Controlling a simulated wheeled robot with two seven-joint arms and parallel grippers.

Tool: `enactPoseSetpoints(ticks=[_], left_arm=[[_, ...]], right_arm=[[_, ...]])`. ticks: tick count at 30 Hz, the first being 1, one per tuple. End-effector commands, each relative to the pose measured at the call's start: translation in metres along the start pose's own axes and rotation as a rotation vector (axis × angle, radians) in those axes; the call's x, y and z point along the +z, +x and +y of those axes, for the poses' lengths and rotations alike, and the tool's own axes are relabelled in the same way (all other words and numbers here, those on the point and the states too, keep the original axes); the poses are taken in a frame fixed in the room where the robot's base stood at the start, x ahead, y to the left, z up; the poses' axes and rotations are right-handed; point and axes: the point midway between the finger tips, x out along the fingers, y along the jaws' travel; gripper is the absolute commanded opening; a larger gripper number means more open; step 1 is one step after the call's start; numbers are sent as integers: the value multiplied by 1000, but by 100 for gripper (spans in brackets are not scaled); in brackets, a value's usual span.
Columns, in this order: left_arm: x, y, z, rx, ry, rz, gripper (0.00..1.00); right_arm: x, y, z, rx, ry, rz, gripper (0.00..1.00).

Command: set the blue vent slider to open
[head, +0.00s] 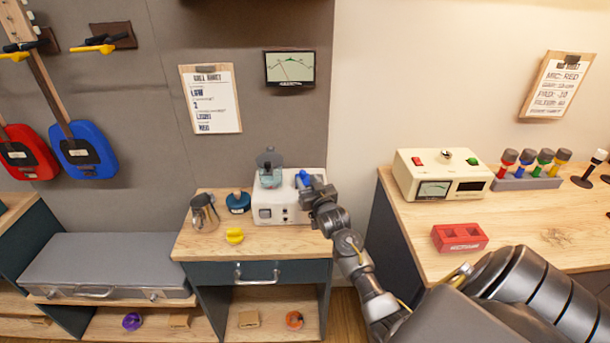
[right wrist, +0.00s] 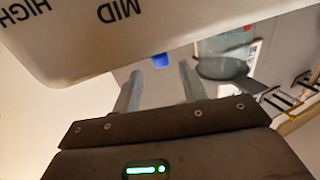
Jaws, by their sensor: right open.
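A small blue piece (head: 302,178), which looks like the blue vent slider, shows at the top right of a white box (head: 262,213) on the small wooden cabinet. My right gripper (head: 308,188) is right at it and hides part of it. In the right wrist view the two fingers of my right gripper (right wrist: 160,82) are apart, and the blue piece (right wrist: 160,61) shows beyond and between their tips. I cannot tell whether they touch it. The white box (right wrist: 150,40) fills the upper left there, with "HIGH" and "MID" upside down. The slider's setting cannot be read. My left gripper is out of view.
A glass jar (head: 270,177) stands on the white box. Beside it are a metal pot (head: 204,212), a dark blue round object (head: 238,202) and a yellow piece (head: 234,236). A bench (head: 545,220) at right bears a cream meter box (head: 440,172) and a red block (head: 459,237).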

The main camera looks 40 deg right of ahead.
Motion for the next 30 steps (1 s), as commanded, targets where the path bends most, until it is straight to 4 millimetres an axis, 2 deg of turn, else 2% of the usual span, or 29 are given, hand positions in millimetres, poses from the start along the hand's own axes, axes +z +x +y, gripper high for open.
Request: enactPoseSetpoints(ticks=[3,7,18,28,30], left_arm=[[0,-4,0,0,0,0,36],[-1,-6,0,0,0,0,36],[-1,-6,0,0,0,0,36],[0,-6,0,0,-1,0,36],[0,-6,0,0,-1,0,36]], right_arm=[[-1,18,0,0,0,-1,43],[0,28,0,0,0,-1,43],[0,34,0,-1,-1,-1,43],[0,33,0,-1,-1,-1,1],[0,33,0,-1,-1,-1,0]])
